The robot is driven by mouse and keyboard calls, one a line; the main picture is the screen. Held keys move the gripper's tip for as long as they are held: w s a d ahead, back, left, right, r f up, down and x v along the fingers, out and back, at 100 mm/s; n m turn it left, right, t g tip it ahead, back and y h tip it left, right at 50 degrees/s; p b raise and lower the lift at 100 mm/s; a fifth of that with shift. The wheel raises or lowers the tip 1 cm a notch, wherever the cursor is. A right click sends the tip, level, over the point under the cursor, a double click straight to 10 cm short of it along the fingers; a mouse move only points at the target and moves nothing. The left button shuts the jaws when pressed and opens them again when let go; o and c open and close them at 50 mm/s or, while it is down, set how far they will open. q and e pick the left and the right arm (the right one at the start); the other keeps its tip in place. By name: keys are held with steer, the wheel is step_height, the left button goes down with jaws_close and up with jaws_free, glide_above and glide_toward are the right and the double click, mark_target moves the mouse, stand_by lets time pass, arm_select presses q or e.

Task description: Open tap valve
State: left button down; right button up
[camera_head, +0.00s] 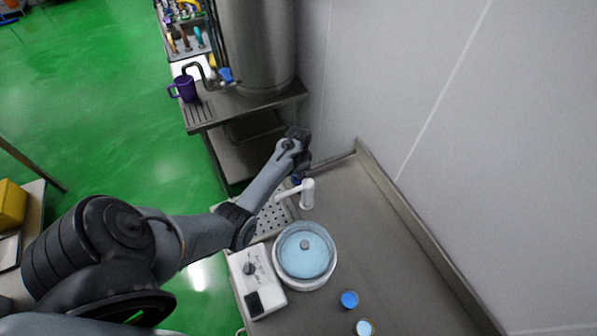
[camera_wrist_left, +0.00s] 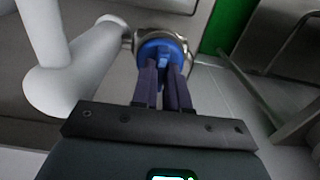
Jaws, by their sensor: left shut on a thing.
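A blue valve knob (camera_wrist_left: 163,52) with a metal collar shows in the left wrist view, beside a white tap (camera_wrist_left: 62,85). My left gripper (camera_wrist_left: 165,75) is shut on the blue knob, its two dark fingers close together on either side of the knob's raised grip. In the head view the white tap (camera_head: 308,194) stands on the counter, and my left gripper (camera_head: 297,180) is just behind it, mostly hidden by my own wrist. My right gripper is in neither view.
Beyond are a purple jug (camera_head: 186,88) and a steel tank (camera_head: 262,45). The wall is at right.

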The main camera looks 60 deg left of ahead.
arm_select(q)
steer(key=shift+r, duration=0.1)
steer(key=shift+r+n+p, duration=0.1)
steer(key=shift+n+p, duration=0.85)
steer(key=shift+n, duration=0.05)
steer(key=n+p, duration=0.1)
steer(key=n, duration=0.1)
steer(key=shift+n+p, duration=0.3)
steer(key=n+p, duration=0.1)
steer(key=n, duration=0.2)
steer(key=shift+n, duration=0.3)
steer(key=shift+n+p, duration=0.5)
steer(key=shift+n, duration=1.1)
steer(key=shift+f, duration=0.2)
steer(key=c, duration=1.1)
jaws_free()
steer(key=shift+c, duration=0.2)
steer(key=shift+r, duration=0.1)
